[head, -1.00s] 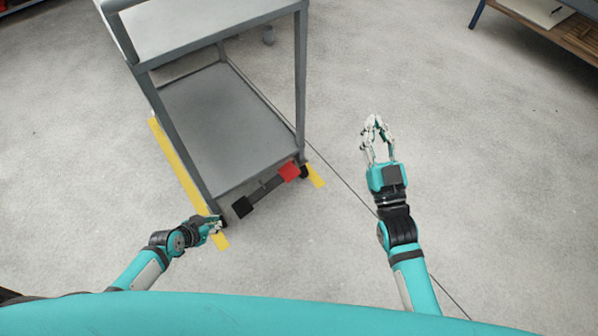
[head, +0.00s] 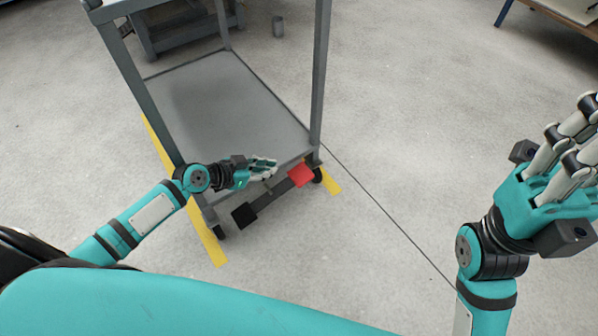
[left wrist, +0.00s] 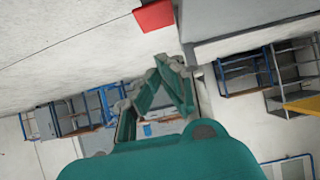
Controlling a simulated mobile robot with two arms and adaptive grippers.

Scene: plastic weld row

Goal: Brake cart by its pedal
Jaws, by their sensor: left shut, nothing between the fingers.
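The grey cart (head: 215,110) stands in front of me in the head view. At its near lower end a dark bar carries a red pedal (head: 301,175) on the right and a black pedal (head: 244,215) on the left. My left gripper (head: 272,168) is shut and empty. Its fingertips point right, just left of the red pedal and over the cart's near edge; I cannot tell their height. The red pedal also shows at the top of the left wrist view (left wrist: 155,15), beyond the fingers. My right gripper (head: 582,125) is open and empty at the right edge, away from the cart.
Yellow floor strips (head: 209,240) lie along the cart's left side and by its near right corner. A wooden bench (head: 560,20) is at the top right. The floor (head: 420,130) between the cart and the bench is clear.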

